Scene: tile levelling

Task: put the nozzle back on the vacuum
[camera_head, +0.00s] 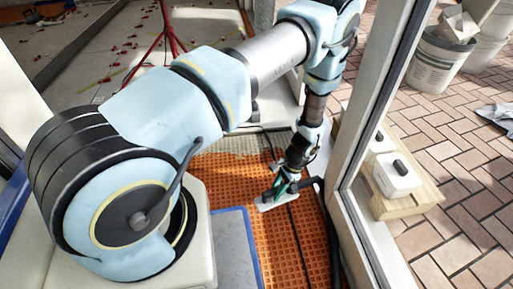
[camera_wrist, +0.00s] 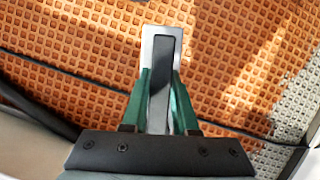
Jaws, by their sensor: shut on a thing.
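A pale grey, flat nozzle-like piece with a dark inset strip (camera_wrist: 162,62) shows in the wrist view, between the two green fingers of my gripper (camera_wrist: 160,95). The fingers are shut on it and hide its sides. In the head view my gripper (camera_head: 283,186) is low over the orange matting, and the piece's pale end (camera_head: 267,203) sticks out to its lower left. I cannot tell whether it touches the matting. I cannot clearly make out the vacuum.
Orange studded matting (camera_head: 238,187) covers the floor, crossed by a dark cable. A black hose (camera_head: 328,220) runs along the right edge near the door frame (camera_head: 375,130). Beyond the frame, white boxes (camera_head: 396,177) stand on a wooden pallet (camera_head: 418,199). A red tripod (camera_head: 163,35) stands behind.

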